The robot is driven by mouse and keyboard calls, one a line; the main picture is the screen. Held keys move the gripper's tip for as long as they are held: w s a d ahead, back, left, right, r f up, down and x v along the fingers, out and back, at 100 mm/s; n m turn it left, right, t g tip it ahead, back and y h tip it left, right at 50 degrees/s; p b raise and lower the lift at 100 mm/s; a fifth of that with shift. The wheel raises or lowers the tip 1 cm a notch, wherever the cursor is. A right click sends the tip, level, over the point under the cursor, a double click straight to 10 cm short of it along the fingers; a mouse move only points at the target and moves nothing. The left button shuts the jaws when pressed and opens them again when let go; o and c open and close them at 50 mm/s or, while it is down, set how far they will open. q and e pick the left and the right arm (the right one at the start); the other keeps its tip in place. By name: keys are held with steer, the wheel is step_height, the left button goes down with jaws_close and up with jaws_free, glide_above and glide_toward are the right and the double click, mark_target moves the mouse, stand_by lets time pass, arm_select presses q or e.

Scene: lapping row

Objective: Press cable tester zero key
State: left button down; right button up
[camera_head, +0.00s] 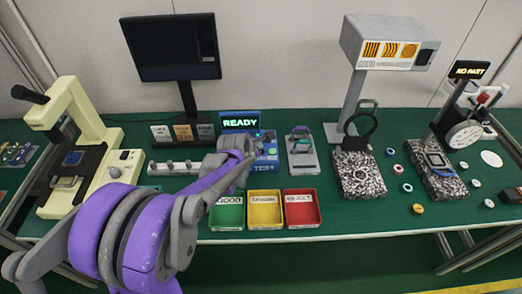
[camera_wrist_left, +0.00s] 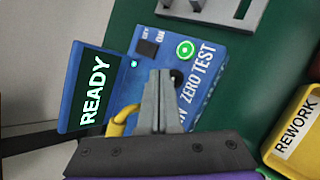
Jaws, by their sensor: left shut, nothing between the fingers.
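The blue cable tester (camera_head: 266,148) stands mid-table in the head view, its screen (camera_head: 240,121) lit with READY. In the left wrist view the tester (camera_wrist_left: 205,62) shows at an angle, with its READY screen (camera_wrist_left: 92,88), a green-ringed button (camera_wrist_left: 185,50), a dark square (camera_wrist_left: 148,47) and the label ZERO TEST. A dark round part (camera_wrist_left: 177,78) shows just beside my fingertips, partly covered by them. My left gripper (camera_wrist_left: 161,73) is shut and empty, over the tester's face. I cannot tell whether the tips touch it. My right gripper is not in view.
Green, yellow and red bins (camera_head: 265,195) stand in front of the tester. A yellow cable (camera_wrist_left: 122,122) lies beside my fingers. A grey fixture (camera_head: 302,157) stands to the tester's right, a white strip (camera_head: 174,167) to its left. A monitor (camera_head: 172,47) stands behind.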

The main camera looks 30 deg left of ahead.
arm_select(q)
step_height(320, 180, up, 6)
steer(key=p, duration=0.4)
stand_by(0.4)
stand_by(0.6)
